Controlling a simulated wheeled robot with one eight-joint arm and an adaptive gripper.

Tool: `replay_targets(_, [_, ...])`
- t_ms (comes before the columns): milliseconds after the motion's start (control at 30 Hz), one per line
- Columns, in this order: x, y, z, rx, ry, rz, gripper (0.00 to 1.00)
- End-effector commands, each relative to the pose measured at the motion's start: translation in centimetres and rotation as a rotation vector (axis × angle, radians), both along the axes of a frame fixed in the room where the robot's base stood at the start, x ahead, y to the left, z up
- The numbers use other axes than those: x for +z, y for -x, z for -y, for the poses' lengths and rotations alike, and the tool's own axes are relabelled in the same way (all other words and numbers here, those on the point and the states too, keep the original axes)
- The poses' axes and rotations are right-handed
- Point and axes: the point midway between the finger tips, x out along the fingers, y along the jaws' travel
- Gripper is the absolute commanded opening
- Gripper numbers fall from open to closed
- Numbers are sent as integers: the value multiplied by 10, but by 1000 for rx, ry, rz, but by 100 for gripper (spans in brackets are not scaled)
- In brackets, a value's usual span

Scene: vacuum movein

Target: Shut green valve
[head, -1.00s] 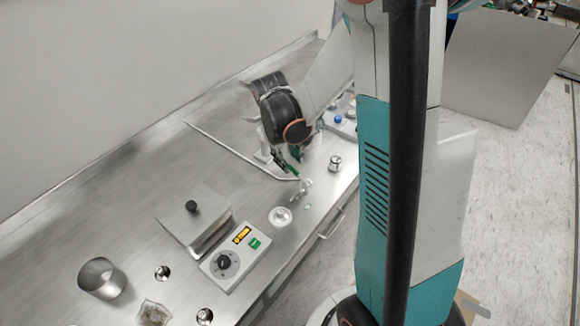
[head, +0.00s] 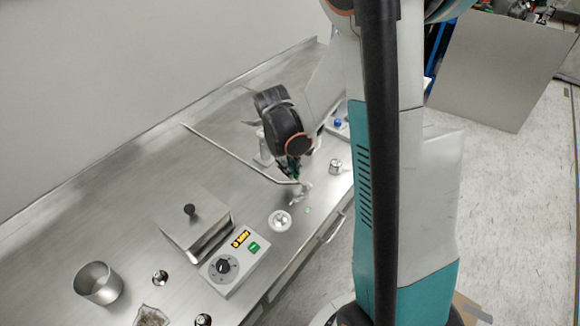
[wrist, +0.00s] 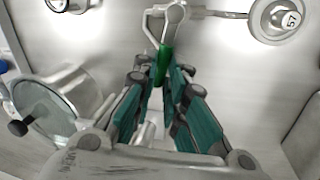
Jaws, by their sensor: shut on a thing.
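The green valve handle (wrist: 164,62) lies between the fingertips of my gripper (wrist: 164,84) in the wrist view, and my gripper is shut on it. The handle reaches up to a bent metal piece (wrist: 160,22) at the top of that view. In the head view my gripper (head: 292,172) points down at the valve fitting (head: 300,192) at the end of a long metal pipe (head: 235,156). There the green handle is mostly hidden by my gripper.
A hotplate control box (head: 228,264) and a lidded metal box (head: 192,222) stand on the steel bench. A small round dish (head: 280,221) and a small metal weight (head: 335,166) are near the valve. A metal cup (head: 98,284) stands at the lower left.

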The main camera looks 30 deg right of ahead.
Motion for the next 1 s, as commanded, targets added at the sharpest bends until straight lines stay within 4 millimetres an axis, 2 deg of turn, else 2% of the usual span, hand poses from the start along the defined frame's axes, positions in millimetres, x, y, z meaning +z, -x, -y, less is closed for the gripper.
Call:
replay_targets(300, [-1,5,-14,225,0,0,0])
replay_targets(633, [0,5,-15,252,0,0,0])
replay_targets(667, [0,5,-15,252,0,0,14])
replay_targets(733, [0,5,-15,252,0,0,30])
replay_targets(1000, [0,5,-15,251,0,0,32])
